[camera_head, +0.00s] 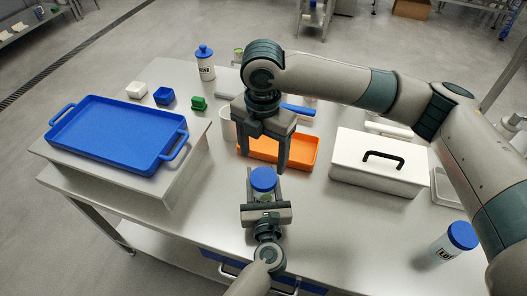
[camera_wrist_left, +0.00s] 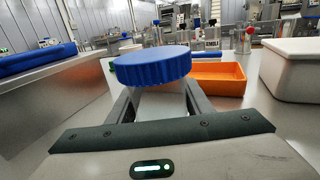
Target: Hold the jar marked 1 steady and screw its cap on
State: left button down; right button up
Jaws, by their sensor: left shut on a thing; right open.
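A jar (camera_wrist_left: 160,103) with a pale body stands upright between the fingers of my left gripper (camera_head: 264,192), which is shut on it. A wide ribbed blue cap (camera_head: 263,179) sits on top of the jar; it also shows in the left wrist view (camera_wrist_left: 153,66). I cannot tell how tightly the cap sits. No number can be read on this jar. My right gripper (camera_head: 264,161) points down just behind and above the cap, with its fingers apart and nothing between them.
An orange tray (camera_head: 304,152) lies behind the jar. A white box with a black handle (camera_head: 378,163) stands at right, and a blue-capped jar (camera_head: 455,241) at front right. A blue tray (camera_head: 115,132) rests on a raised stand at left. A white bottle (camera_head: 205,66) stands at the back.

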aim_at(263, 177)
jog(key=n, duration=0.6)
jog(key=shift+r, duration=0.15)
jog(key=n, duration=0.5)
jog(key=shift+d+r+n, duration=0.1)
jog(key=shift+r+n, duration=0.05)
jog(key=shift+n, duration=0.25)
jog(key=shift+f, duration=4.05)
